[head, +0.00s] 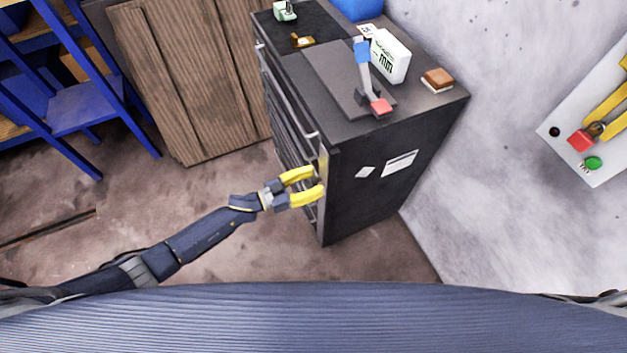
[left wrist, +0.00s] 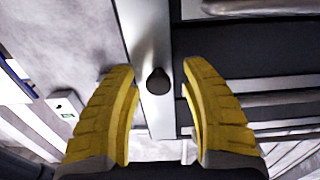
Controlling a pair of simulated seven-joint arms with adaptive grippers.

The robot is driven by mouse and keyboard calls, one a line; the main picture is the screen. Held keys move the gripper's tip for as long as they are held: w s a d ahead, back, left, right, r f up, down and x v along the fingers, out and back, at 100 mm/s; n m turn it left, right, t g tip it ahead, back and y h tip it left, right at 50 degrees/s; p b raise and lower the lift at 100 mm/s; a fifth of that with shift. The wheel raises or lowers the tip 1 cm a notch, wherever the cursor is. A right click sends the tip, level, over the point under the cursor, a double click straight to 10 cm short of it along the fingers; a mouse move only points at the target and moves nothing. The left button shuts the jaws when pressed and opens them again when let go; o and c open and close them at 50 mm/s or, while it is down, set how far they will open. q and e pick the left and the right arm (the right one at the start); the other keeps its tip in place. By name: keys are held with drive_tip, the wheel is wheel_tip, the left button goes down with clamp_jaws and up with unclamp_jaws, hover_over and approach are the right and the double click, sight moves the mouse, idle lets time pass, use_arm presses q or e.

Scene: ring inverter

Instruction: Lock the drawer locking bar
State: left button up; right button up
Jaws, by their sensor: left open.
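The dark drawer cabinet (head: 365,175) stands right of centre in the head view, its drawer fronts facing left. The locking bar (head: 323,162) is a pale upright metal strip at the near edge of the drawer fronts. In the left wrist view the bar (left wrist: 148,35) runs down the middle and carries a dark round knob (left wrist: 157,81). My left gripper (head: 316,180) has yellow fingers and is open at the bar. In the left wrist view my left gripper (left wrist: 158,70) has one finger on each side of the knob, with gaps visible. My right gripper is out of view.
Drawer handles (left wrist: 265,6) lie right of the bar in the left wrist view. On the cabinet top are a white box (head: 390,55) and a lever with a red end (head: 380,106). A wooden cabinet (head: 190,75) stands left. The floor before the drawers is clear.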

use_arm(q)
drive_tip(key=v, duration=1.2)
idle(0.5)
